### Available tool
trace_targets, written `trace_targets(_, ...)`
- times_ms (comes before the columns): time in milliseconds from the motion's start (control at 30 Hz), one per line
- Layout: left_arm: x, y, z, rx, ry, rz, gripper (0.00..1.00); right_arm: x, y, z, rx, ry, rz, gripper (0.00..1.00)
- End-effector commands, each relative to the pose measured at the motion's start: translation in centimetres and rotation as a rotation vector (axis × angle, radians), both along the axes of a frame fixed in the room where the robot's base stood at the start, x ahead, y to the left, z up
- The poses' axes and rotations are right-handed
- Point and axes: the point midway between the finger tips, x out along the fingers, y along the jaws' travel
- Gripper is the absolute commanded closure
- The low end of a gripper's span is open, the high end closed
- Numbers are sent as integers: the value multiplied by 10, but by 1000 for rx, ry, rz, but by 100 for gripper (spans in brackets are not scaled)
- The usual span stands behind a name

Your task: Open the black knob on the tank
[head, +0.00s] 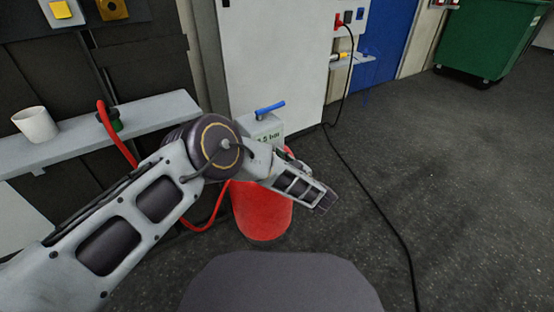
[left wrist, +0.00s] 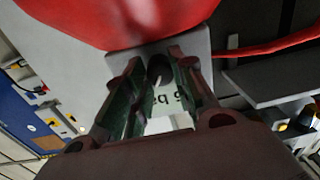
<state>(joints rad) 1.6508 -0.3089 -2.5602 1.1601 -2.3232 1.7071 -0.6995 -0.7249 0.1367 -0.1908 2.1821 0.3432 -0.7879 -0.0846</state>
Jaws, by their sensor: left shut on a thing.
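The red tank (head: 262,210) stands on the dark floor, with a light grey box on top marked "5 bar" (head: 264,130). My left arm crosses in front of it in the head view, hiding part of the tank and the knob. In the left wrist view, my left gripper (left wrist: 157,66) has its two fingers on either side of the black knob (left wrist: 160,70) and is shut on it. The box lettering shows upside down between the fingers. The knob's turn angle cannot be made out. My right gripper is not in view.
A blue lever (head: 270,107) sits on top of the box. A red hose (head: 207,218) runs from the shelf (head: 160,114) to the tank's side. A white cup (head: 36,124) stands on the shelf. A black cable (head: 372,200) crosses the otherwise open floor at right.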

Motion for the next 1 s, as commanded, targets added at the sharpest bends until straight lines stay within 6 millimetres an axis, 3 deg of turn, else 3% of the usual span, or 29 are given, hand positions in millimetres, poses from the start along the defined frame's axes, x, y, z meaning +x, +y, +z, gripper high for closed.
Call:
trace_targets(633, -1, -1, -2, 47, 41, -2, 98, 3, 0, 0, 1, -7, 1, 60)
trace_targets(667, -1, -1, -2, 47, 41, -2, 72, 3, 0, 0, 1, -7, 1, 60)
trace_targets(800, -1, -1, -2, 47, 39, -1, 54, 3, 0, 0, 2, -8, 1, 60)
trace_targets(1000, -1, 0, -1, 47, 37, 0, 51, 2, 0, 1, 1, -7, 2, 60)
